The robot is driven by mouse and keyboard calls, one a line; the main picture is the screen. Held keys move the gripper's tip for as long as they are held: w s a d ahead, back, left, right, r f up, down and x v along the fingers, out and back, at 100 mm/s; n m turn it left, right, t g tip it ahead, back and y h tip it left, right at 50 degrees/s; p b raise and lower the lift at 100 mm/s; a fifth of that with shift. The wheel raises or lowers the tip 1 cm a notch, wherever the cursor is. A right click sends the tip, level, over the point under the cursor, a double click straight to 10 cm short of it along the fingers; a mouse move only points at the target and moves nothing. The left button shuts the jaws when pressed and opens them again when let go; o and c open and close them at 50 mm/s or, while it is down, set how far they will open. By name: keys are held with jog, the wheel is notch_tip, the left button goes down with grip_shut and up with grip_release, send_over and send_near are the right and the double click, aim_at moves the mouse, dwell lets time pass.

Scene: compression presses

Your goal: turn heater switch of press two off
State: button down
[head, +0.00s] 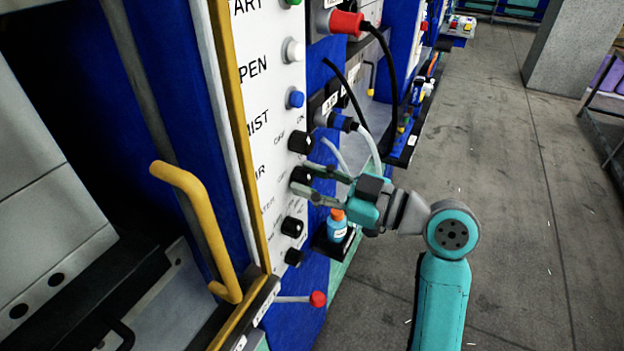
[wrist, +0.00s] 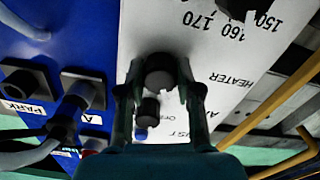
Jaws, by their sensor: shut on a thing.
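The heater switch (wrist: 160,72) is a black knob on a white control panel, in line with the upside-down HEATER label (wrist: 232,78) in the wrist view. My gripper (head: 308,178) is at the panel, shut on this knob with one finger on each side. In the head view the same knob (head: 300,176) shows between the fingertips, below another black knob (head: 300,142) in the AIR row. The fingers hide part of the knob, and I cannot read which position it points to. No press number is legible.
Above are a blue button (head: 296,99) and a white button (head: 294,51); below is another black knob (head: 292,227). A red-tipped lever (head: 318,299) sticks out lower down. Cables and a blue bottle (head: 337,227) are close behind my gripper.

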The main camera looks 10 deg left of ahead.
jog(key=c, duration=0.8)
grip_release()
jog(key=shift+d, duration=0.1)
jog(key=v, duration=1.2)
